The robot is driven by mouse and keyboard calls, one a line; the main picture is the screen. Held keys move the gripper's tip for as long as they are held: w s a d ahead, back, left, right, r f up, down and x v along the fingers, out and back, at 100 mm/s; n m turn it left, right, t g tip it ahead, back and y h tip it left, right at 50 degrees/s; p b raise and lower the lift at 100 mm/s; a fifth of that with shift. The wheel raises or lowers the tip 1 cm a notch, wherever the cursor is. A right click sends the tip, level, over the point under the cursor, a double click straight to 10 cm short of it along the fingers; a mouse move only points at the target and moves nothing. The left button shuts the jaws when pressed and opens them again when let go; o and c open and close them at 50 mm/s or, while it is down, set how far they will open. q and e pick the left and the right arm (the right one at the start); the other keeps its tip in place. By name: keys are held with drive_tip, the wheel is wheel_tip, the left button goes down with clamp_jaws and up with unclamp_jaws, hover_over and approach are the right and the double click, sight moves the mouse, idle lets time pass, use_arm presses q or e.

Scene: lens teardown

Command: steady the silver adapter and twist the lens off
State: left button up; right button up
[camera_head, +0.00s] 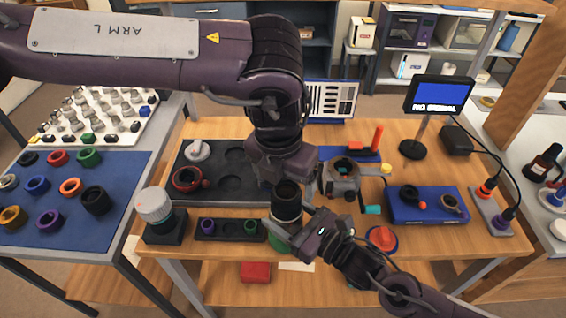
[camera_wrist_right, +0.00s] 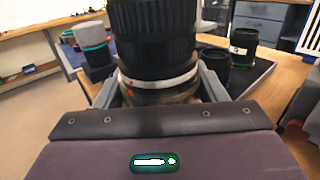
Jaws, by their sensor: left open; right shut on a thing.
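The lens (camera_head: 287,203) is a black ribbed barrel standing upright near the front middle of the table. It fills the upper middle of the right wrist view (camera_wrist_right: 153,45). The silver adapter (camera_wrist_right: 158,94), with a pale ring and red marks, sits directly beneath the lens. My right gripper (camera_head: 284,222) is shut on the adapter, with a finger on each side in the right wrist view. My left gripper (camera_head: 286,181) points down from above, open, at the lens's top end; whether its fingers touch the lens is unclear. The adapter is mostly hidden by the right gripper in the head view.
A black tray (camera_head: 214,158) lies left of the lens, and a small holder (camera_head: 228,231) with purple and green rings is beside it.

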sight(286, 190)
use_arm(q)
drive_tip(key=shift+w+d+f, duration=0.1)
drive_tip(key=shift+w+f, duration=0.1)
drive_tip(key=shift+f, duration=1.15)
drive_tip(key=shift+w+d+f, duration=0.1)
drive_tip(key=shift+w+f, duration=0.1)
drive_tip(key=shift+f, duration=1.15)
drive_tip(key=shift+c, duration=0.4)
drive_tip(key=c, duration=1.2)
drive_tip(key=shift+n, duration=1.3)
drive_tip(key=shift+n+y, duration=0.3)
drive_tip(key=shift+n, duration=1)
drive_tip(key=shift+n+y, duration=0.3)
drive_tip(key=shift+n, duration=1)
